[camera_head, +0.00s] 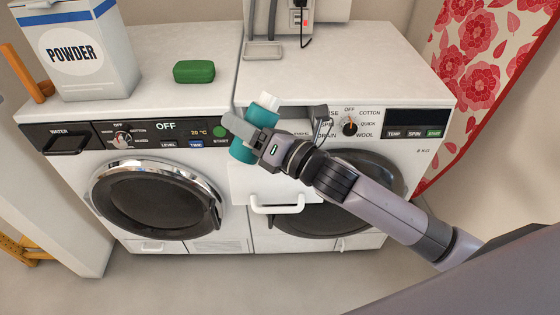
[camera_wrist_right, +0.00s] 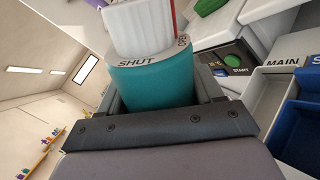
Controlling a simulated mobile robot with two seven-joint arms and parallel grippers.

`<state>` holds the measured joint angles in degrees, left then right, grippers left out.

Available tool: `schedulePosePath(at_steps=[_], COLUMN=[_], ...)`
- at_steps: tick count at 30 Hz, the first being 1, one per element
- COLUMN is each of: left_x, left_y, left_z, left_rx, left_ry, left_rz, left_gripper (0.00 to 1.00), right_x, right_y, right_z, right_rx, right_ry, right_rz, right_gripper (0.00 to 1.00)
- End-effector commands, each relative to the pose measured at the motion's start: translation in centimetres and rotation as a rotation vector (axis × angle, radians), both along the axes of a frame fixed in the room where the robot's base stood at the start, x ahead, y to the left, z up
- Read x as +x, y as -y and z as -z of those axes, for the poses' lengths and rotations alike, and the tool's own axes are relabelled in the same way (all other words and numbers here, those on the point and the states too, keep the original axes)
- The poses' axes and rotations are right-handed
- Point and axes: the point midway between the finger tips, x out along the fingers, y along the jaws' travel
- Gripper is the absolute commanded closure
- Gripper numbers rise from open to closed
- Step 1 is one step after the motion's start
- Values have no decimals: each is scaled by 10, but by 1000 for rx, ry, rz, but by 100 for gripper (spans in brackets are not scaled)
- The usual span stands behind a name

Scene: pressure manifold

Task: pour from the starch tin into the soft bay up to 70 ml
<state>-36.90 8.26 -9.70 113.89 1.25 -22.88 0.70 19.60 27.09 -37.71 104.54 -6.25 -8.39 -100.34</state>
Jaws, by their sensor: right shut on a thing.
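The starch tin is a teal cylinder (camera_head: 266,115) with a white cap, in the middle of the head view. My right gripper (camera_head: 250,138) is shut around its body and holds it above the pulled-out drawer (camera_head: 240,186) of the right washer. At the right there, a grey bay is marked MAIN and a blue bay (camera_wrist_right: 303,135) has a cut-off label starting with S. No soft label is readable. My left gripper is out of view.
A white POWDER box (camera_head: 75,50) and a green block (camera_head: 194,71) stand on the left washer. The right washer's dial (camera_head: 349,128) is beside my wrist. A grey tray (camera_head: 263,50) lies behind.

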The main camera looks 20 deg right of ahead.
Motion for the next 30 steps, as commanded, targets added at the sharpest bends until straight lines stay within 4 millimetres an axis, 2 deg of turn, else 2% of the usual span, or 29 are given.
schedulePosePath(at_steps=[30], left_x=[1], left_y=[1], left_z=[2], left_rx=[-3], left_ry=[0], left_rz=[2], left_gripper=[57], right_x=[1], right_y=[1], right_z=[0], right_rx=[55], right_ry=[-27], right_rz=[-1], right_gripper=[71])
